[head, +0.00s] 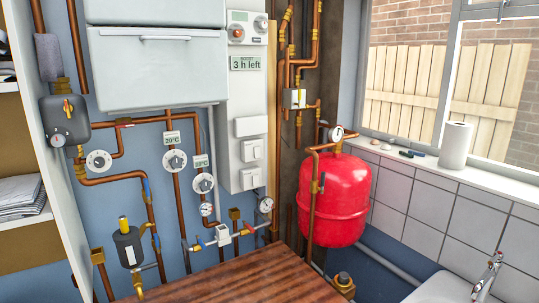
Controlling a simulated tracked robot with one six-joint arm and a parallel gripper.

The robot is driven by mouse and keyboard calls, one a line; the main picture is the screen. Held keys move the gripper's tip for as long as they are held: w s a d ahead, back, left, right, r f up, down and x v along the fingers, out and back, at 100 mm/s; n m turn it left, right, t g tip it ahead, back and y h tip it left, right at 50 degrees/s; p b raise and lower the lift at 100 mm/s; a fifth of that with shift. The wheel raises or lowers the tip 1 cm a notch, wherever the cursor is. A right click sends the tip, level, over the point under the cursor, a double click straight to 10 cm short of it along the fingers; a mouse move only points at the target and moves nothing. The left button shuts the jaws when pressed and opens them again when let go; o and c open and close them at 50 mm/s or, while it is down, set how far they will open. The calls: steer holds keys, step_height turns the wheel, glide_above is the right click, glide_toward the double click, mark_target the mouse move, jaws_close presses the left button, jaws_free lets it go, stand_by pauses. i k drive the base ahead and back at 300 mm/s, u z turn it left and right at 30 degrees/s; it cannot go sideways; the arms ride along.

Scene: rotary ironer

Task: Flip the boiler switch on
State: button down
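A tall white control panel (247,108) hangs on the wall at the upper middle. It has two round dials near its top and a display (245,63) reading "3 h left". Lower down are a blank white plate (251,126) and two white switch plates, an upper one (250,150) and a lower one (250,178). I cannot tell which is the boiler switch, nor whether either is on or off. A white boiler casing (160,65) is left of the panel. My gripper is not in view.
Copper pipes with valves, gauges and round dials (176,160) cover the wall below the casing. A red tank (328,200) stands right of the panel. A wooden worktop (225,275) lies in front. A sink (450,288) and a paper roll (455,146) are at right.

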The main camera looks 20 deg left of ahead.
mark_target(257, 152)
steer(key=i, duration=0.5)
steer(key=u, duration=2.55)
steer(key=i, duration=0.5)
steer(key=z, duration=0.1)
